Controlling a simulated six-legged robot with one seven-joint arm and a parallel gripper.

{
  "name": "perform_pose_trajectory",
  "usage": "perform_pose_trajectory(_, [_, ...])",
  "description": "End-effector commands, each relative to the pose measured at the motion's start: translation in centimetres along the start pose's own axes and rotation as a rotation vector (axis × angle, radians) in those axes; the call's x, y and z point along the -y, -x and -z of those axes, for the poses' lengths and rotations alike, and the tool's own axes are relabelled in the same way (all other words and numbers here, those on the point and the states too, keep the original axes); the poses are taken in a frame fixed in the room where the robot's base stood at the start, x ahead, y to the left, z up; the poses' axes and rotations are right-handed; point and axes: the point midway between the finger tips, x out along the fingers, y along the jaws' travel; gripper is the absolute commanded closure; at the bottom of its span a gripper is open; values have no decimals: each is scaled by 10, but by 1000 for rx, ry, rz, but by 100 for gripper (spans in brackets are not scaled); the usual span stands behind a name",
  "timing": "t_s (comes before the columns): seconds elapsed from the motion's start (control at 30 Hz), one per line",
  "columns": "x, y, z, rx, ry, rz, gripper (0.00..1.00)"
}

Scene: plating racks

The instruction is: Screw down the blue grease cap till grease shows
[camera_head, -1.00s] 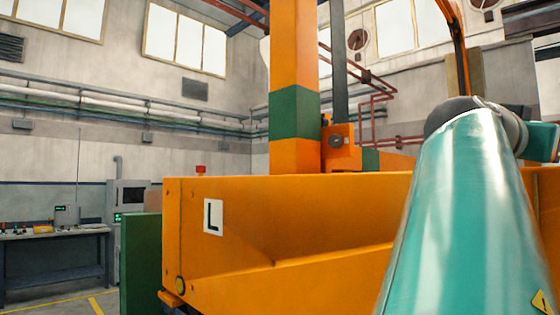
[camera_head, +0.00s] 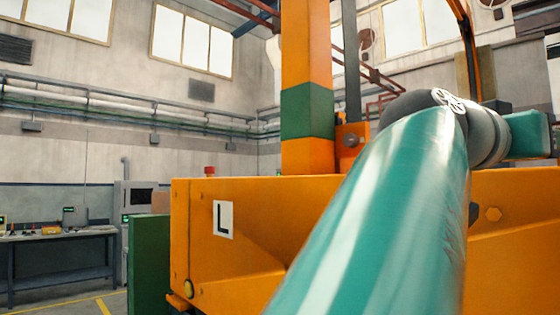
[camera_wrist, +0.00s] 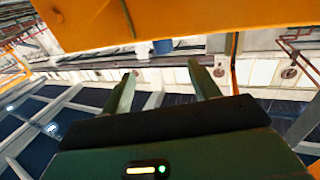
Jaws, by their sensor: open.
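My gripper (camera_wrist: 162,80) shows in the wrist view with its two green fingers spread apart and nothing between them. A small dark blue shape (camera_wrist: 163,46) shows beyond the fingertips, at the edge of an orange beam (camera_wrist: 190,18). It is too small to tell whether it is the blue grease cap. No blue cap can be made out in the head view. There, my teal arm covers the right part of the orange machine (camera_head: 255,215), and my gripper is out of sight.
An orange and green column (camera_head: 307,110) rises behind the machine's front beam, which carries an "L" plate (camera_head: 223,220). A green panel (camera_head: 149,263) stands at its left end. A workbench (camera_head: 60,236) and a grey cabinet (camera_head: 135,197) stand farther left, with open floor before them.

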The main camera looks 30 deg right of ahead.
Motion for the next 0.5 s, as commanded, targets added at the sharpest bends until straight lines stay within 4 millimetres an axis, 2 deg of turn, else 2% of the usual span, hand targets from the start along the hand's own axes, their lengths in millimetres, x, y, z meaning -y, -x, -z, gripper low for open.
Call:
perform_pose_trajectory(0.17, [0,-18,-1,3,4,5,39])
perform_pose_trajectory(0.5, [-1,-84,-2,3,3,6,39])
